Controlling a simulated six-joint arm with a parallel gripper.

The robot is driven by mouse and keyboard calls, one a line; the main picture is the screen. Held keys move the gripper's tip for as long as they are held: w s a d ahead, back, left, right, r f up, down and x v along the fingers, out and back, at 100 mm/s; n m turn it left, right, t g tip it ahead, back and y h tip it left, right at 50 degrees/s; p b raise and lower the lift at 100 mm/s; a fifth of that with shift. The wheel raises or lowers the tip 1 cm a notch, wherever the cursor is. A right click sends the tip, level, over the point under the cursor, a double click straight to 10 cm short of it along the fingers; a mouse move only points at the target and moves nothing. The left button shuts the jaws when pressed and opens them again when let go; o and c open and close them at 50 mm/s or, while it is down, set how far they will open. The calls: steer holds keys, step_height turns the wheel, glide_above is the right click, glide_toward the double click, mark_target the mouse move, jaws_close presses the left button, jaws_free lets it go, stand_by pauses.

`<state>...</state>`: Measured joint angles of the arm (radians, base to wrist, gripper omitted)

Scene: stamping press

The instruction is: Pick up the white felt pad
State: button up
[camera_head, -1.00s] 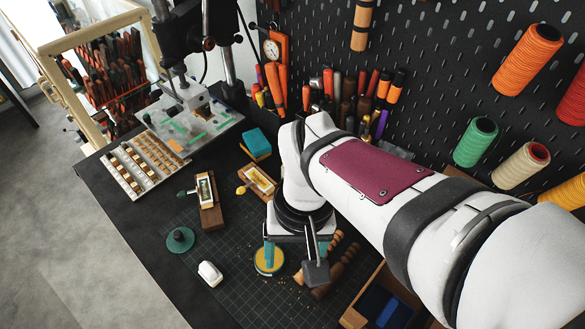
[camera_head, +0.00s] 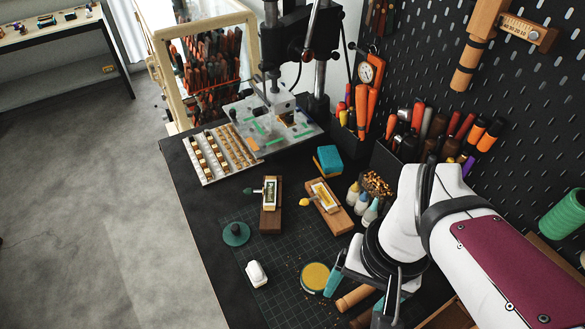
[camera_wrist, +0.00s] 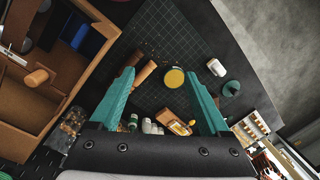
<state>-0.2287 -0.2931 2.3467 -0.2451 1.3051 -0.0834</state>
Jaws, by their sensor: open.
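The white felt pad (camera_head: 257,273) appears to be the small rounded white block on the dark cutting mat (camera_head: 293,307), near the mat's left edge. It also shows in the wrist view (camera_wrist: 216,67), right of the yellow disc. My gripper (camera_head: 360,297) is open, with teal fingers apart, above the mat to the right of the pad. In the wrist view, my gripper (camera_wrist: 161,74) has nothing between its fingers and the pad lies beyond the right fingertip, apart from it.
A round yellow-topped tin (camera_head: 315,277) lies between pad and gripper. A green disc with dark knob (camera_head: 236,233) sits just behind the pad. Two wooden blocks (camera_head: 270,219) (camera_head: 330,208) stand farther back. Wooden handles (camera_head: 355,298) lie under my gripper. The press (camera_head: 275,90) stands at the back.

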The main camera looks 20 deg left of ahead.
steer(key=w+a+f+n+h, duration=0.1)
steer(key=w+a+n, duration=0.2)
steer(key=a, duration=0.3)
steer(key=w+a+f+n, duration=0.2)
steer(key=w+a+n, duration=0.2)
steer(key=a, duration=0.2)
steer(key=n, duration=0.3)
glide_above(255, 268)
steer(key=d, duration=0.1)
step_height(255, 268, down, 2)
steer(key=f, duration=1.1)
steer(key=a+f, duration=0.1)
steer(key=f, duration=0.4)
steer(key=shift+f, duration=0.15)
jaws_close()
